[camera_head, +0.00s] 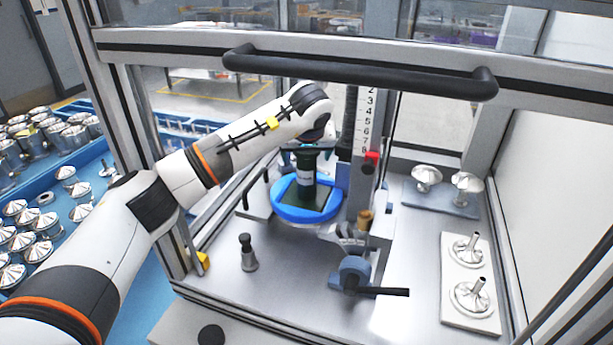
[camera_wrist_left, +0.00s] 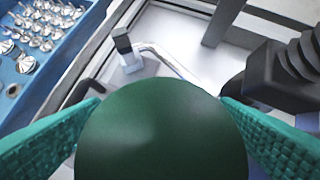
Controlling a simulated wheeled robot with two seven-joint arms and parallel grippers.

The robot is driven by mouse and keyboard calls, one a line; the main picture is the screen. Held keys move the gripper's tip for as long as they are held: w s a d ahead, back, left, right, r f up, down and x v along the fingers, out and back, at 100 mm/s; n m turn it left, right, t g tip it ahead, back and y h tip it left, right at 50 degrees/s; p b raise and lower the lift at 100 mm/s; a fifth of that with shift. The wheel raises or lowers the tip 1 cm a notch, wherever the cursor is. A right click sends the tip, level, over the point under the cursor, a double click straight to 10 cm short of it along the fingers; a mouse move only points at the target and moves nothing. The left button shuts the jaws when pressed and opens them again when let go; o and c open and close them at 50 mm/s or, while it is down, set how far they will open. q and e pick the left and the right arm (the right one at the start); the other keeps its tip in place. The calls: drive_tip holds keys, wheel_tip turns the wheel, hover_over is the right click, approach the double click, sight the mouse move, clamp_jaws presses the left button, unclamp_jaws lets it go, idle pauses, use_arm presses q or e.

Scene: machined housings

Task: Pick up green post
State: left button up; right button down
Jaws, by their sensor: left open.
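The green post (camera_head: 305,158) stands upright inside a blue ring (camera_head: 282,210) on the fixture in the middle of the cabinet. In the left wrist view its rounded dark green top (camera_wrist_left: 160,130) fills the lower middle. My left gripper (camera_wrist_left: 162,102) is open, with one teal textured finger on each side of the post. Small gaps seem to show near the fingertips; contact lower down cannot be told. In the head view the wrist is above the post and the fingers are mostly hidden. My right gripper is not in view.
A vertical scale column (camera_head: 364,125) stands just right of the post, with a black-handled clamp (camera_head: 356,273) in front. A small black-topped peg (camera_head: 247,254) is at front left. Metal parts sit on plates at right. A black handle bar (camera_head: 360,75) crosses the frame above.

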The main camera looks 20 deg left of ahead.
use_arm(q)
drive_tip(key=shift+c, duration=0.2)
clamp_jaws()
drive_tip(key=shift+r, duration=0.15)
drive_tip(key=shift+w, duration=0.1)
